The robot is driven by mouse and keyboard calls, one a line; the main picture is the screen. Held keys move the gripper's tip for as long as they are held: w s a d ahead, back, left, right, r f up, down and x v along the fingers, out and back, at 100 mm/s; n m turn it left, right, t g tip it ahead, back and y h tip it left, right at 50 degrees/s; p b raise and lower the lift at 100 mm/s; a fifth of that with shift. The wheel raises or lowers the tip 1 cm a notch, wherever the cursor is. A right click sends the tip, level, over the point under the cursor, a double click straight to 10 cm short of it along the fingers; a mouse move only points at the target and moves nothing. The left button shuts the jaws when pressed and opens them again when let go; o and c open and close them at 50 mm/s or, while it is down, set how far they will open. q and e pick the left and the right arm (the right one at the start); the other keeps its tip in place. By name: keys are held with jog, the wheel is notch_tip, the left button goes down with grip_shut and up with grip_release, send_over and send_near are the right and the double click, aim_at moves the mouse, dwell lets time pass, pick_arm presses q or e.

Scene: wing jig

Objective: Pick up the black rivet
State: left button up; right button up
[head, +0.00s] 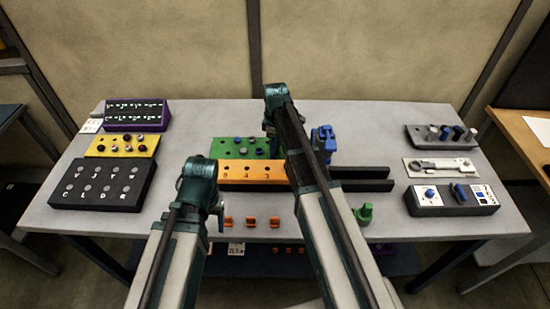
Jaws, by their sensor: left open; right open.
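I cannot pick out the black rivet for certain. Small dark pegs stand on the yellow board (95,151) at the left, some looking black and some dark red. The green board (218,152) behind the orange bar also carries small dark and blue pegs. My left gripper (219,213) is at the left end of the orange bar, pointing down, open, with its fingertips hardly visible. My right gripper (269,130) is beside the right end of the green board, open, and partly hidden by its own arm. I see nothing held in either.
A purple block (137,105) and a black lettered block (82,200) flank the yellow board. The orange numbered bar (255,175) adjoins two dark rails (365,186). The grey table (340,125) is clear at back centre.

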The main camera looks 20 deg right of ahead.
jog(key=shift+c, duration=0.3)
grip_shut()
dwell(0.3)
pick_arm(q)
notch_tip(320, 180, up, 10)
jog(key=p, duration=1)
pick_arm(e)
notch_tip(320, 180, up, 10)
